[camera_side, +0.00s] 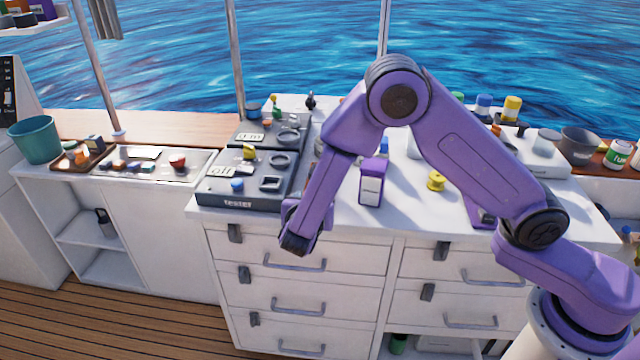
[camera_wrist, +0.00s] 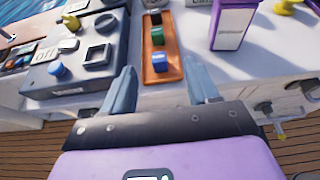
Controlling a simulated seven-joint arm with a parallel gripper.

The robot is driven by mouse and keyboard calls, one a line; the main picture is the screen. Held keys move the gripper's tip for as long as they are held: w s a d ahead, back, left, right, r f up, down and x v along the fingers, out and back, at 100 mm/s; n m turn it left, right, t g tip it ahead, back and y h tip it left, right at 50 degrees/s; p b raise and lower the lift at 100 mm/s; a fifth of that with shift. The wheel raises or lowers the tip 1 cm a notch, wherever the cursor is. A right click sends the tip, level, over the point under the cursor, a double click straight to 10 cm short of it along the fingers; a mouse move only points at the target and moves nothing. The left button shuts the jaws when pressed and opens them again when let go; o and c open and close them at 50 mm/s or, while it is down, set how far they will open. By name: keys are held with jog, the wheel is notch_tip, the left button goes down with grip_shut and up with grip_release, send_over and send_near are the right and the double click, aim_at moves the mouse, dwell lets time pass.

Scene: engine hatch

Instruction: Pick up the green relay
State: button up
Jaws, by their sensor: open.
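The green relay (camera_wrist: 157,37) is a small block in a narrow orange-brown tray (camera_wrist: 172,72). In the wrist view it lies between a dark block (camera_wrist: 154,18) at the far end and a blue block (camera_wrist: 160,62) at the near end. My gripper (camera_wrist: 161,80) is open and empty, with its two fingers apart on either side of the tray's near end in the picture. In the side view my gripper (camera_side: 297,240) points down in front of the counter's front edge. I cannot make out the green relay in the side view, where my arm covers part of the counter.
A grey tester box (camera_side: 240,190) with knobs stands left of the tray. A purple box with a white label (camera_side: 371,182) stands to its right, and a yellow spool (camera_side: 436,181) farther right. Drawers with handles (camera_side: 295,263) lie below the counter edge.

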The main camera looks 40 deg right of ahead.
jog(key=x, duration=1)
jog(key=shift+w+d+f, duration=0.15)
jog(key=shift+w+a+x, duration=0.15)
jog(key=shift+x, duration=1.2)
jog(key=shift+w+a+x, duration=0.1)
jog(key=shift+a+x, duration=0.05)
jog(key=shift+x, duration=1.2)
grip_shut()
